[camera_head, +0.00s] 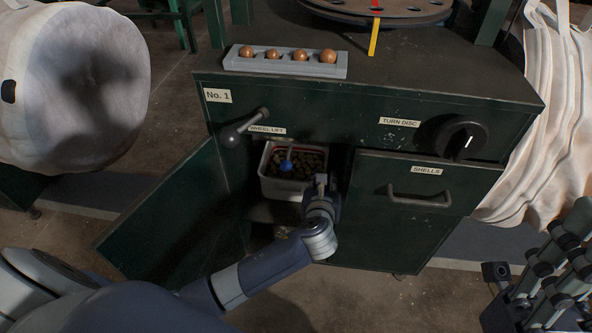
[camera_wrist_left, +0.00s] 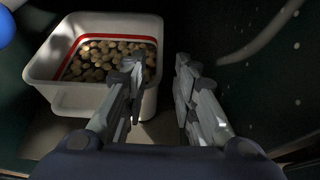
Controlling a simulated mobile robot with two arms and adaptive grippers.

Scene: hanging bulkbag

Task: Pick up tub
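The white tub (camera_head: 292,188) with a red inner band stands inside the open cabinet and holds many brown nut-like pieces. In the left wrist view the tub (camera_wrist_left: 95,103) fills the left side. My left gripper (camera_head: 322,181) is at the tub's right side. In the left wrist view its fingers (camera_wrist_left: 159,66) are apart, one overlapping the tub's right wall and one to the right of it. Whether they touch the wall cannot be told. My right gripper (camera_head: 548,265) seems to show at the lower right, partly cut off; its opening is unclear.
The green door (camera_head: 165,215) stands open at the left. A blue knob (camera_head: 286,166) hangs in front of the tub. The shells drawer (camera_head: 425,185) is closed at the right. A grey tray (camera_head: 285,66) with several brown balls lies on top of the cabinet.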

